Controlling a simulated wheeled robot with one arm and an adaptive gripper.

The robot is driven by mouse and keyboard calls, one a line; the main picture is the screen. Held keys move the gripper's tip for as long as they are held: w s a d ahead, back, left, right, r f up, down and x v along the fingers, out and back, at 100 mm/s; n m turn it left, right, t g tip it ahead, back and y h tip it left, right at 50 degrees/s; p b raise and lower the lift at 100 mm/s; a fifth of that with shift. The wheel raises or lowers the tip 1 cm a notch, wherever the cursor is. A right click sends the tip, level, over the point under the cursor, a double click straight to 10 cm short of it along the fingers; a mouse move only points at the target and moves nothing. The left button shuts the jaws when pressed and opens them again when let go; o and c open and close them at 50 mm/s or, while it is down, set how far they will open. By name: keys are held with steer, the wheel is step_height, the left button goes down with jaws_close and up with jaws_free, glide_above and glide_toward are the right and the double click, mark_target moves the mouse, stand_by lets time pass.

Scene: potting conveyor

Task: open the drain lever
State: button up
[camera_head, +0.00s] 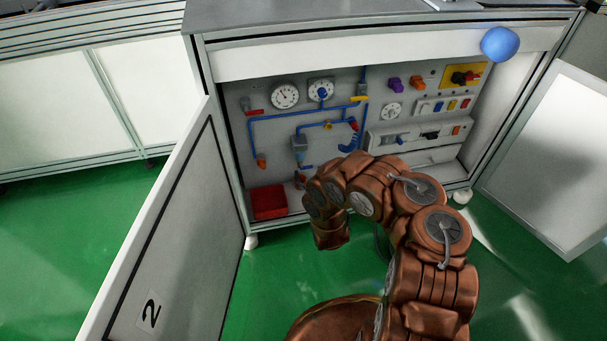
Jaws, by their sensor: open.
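The open cabinet (234,120) holds a panel of blue pipes (285,117) with several small coloured handles. A red handle (252,112) is at the upper left, an orange one (261,161) below it, and a red one (353,125) right of centre. A small reddish fitting (299,179) shows low down, just above and right of a red tray (268,203), partly beside my arm. I cannot tell for certain which of these is the drain lever. My arm reaches across the front of the cabinet's lower part. My gripper's fingers do not show; my arm hides that area.
The left door (170,215) and right door (555,150) stand open. A blue ball (500,44) appears at the top right corner. Green floor is clear at left.

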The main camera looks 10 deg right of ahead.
steer(key=shift+w+b, duration=0.35)
steer(key=shift+w, duration=0.8)
steer(key=shift+c, duration=0.3)
